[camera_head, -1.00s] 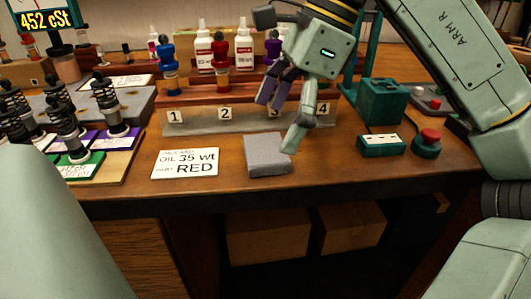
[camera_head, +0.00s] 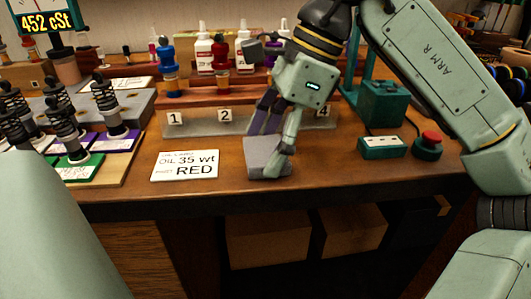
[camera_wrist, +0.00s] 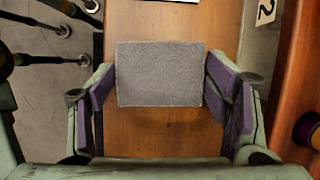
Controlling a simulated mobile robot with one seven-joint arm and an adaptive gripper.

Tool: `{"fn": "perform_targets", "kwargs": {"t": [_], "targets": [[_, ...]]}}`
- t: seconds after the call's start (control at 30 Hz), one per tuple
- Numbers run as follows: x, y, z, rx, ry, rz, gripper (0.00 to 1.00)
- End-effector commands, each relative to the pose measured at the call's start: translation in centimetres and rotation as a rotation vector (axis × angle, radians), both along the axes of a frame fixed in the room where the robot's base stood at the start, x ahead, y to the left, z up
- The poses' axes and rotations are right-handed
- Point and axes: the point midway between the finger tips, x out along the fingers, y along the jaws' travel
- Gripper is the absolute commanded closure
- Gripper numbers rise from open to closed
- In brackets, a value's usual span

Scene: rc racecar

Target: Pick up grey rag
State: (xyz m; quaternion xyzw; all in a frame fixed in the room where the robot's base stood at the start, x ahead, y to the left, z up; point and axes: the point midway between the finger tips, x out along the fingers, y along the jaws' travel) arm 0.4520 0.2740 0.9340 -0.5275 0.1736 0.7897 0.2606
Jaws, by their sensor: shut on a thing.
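The grey rag (camera_head: 262,157) is a folded, flat-topped block on the wooden bench near its front edge. In the wrist view the rag (camera_wrist: 160,74) lies between my two purple-padded fingers, spanning nearly the whole gap. My gripper (camera_head: 270,150) reaches down from above and is shut on the rag, with one finger at its right side. The other finger is partly hidden behind the rag in the head view. In the wrist view my gripper (camera_wrist: 160,95) has a finger on each side of it. I cannot tell whether the rag is clear of the bench.
A white card (camera_head: 185,165) reading "35 wt RED" lies left of the rag. A numbered rack (camera_head: 200,122) with bottles stands behind. A green box with a red button (camera_head: 429,144) is at right. Shock absorbers (camera_head: 65,130) stand at left.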

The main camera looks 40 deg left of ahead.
Motion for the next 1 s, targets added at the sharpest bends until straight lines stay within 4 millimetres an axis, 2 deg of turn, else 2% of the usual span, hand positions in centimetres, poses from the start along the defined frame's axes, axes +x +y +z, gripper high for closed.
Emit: {"fn": "perform_targets", "kwargs": {"t": [0.17, 0.47, 0.67, 0.8, 1.0], "targets": [[0.0, 0.0, 0.0, -0.001, 0.001, 0.000, 0.48], [0.0, 0.0, 0.2, 0.000, 0.000, 0.000, 0.49], [0.0, 0.0, 1.7, 0.001, -0.001, 0.001, 0.49], [0.0, 0.1, 3.8, 0.000, -0.002, 0.001, 0.49], [-2.0, -4.3, 3.8, 0.001, -0.002, -0.001, 0.49]]}}
